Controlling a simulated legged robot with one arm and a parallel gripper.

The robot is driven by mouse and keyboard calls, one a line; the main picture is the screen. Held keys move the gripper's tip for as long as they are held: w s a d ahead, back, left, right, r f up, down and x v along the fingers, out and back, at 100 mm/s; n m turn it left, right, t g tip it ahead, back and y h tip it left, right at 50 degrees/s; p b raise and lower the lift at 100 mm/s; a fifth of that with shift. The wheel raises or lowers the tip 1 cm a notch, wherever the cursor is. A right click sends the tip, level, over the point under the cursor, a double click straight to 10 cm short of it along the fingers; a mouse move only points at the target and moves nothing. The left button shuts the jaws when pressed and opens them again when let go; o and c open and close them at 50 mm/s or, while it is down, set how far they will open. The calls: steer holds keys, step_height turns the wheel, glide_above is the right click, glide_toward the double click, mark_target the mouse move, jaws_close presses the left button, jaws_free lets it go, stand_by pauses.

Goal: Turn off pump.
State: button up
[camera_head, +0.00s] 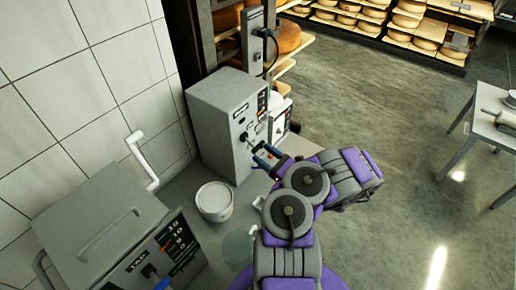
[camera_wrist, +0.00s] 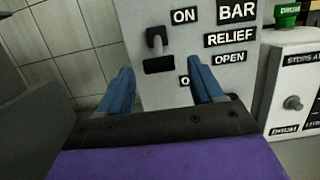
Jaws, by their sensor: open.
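A grey box-shaped machine (camera_head: 216,118) with a control panel stands by the tiled wall; I take it to be the pump. In the wrist view its panel (camera_wrist: 222,75) has a dark toggle lever (camera_wrist: 156,40), tilted up next to an ON label, above a black slot. A lower label, starting with O, is partly hidden by my right finger. My gripper (camera_wrist: 161,82) is open and empty, its blue fingers spread below and either side of the lever. In the head view my gripper (camera_head: 265,160) is at the panel's front; contact cannot be told.
A smaller white unit (camera_wrist: 293,92) with a green knob (camera_wrist: 288,13) stands right of the panel. A white bucket (camera_head: 215,200) and a grey tank (camera_head: 100,232) are at lower left. Cheese shelves (camera_head: 395,28) stand behind. A table (camera_head: 496,128) is at right; the floor between is clear.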

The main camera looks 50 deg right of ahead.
steer(key=p+v, duration=0.2)
steer(key=v, duration=1.1)
steer(key=shift+d, duration=0.1)
